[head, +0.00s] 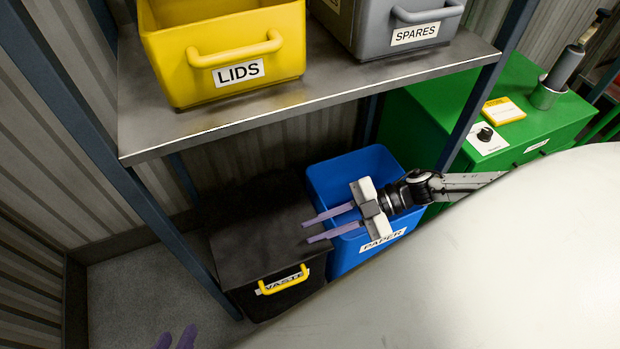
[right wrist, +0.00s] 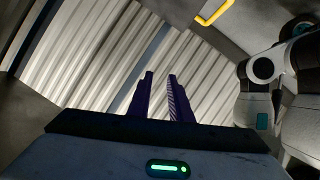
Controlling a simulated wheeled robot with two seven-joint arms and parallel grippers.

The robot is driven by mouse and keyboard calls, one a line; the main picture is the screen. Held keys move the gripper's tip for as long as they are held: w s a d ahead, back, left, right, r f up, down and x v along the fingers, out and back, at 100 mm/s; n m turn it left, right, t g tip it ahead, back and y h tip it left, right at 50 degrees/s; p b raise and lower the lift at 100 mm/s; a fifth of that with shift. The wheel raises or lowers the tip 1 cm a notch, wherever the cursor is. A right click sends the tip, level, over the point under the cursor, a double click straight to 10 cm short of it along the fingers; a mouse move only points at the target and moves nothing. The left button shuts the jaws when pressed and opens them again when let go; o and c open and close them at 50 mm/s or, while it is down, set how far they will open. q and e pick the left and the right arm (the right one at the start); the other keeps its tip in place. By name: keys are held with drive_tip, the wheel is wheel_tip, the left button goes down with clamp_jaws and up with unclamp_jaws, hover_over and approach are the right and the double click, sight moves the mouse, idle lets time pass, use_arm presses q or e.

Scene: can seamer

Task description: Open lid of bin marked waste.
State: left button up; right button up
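The black waste bin (head: 290,301) stands on the floor under the shelf in the head view. Its flat black lid (head: 262,238) is down. A yellow handle (head: 283,281) on its front partly covers the WASTE label. My right gripper (head: 306,231) comes in from the right above the blue paper bin, its fingertips over the right part of the black lid; the height gap is unclear. Its fingers are apart and empty, also in the right wrist view (right wrist: 160,75). My left gripper (head: 175,339) shows only two separated purple fingertips at the bottom edge, left of the waste bin.
The blue paper bin (head: 348,258) stands close on the right of the waste bin. The shelf (head: 300,97) above holds the yellow lids bin (head: 225,75) and grey spares bin (head: 385,25). A blue shelf post (head: 165,228) stands left of the waste bin. A green cabinet (head: 530,125) is at right.

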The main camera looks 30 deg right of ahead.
drive_tip(key=shift+s+d+r, duration=0.15)
drive_tip(key=shift+d+r, duration=0.1)
drive_tip(key=shift+d, duration=0.35)
drive_tip(key=shift+a, duration=0.1)
idle(0.3)
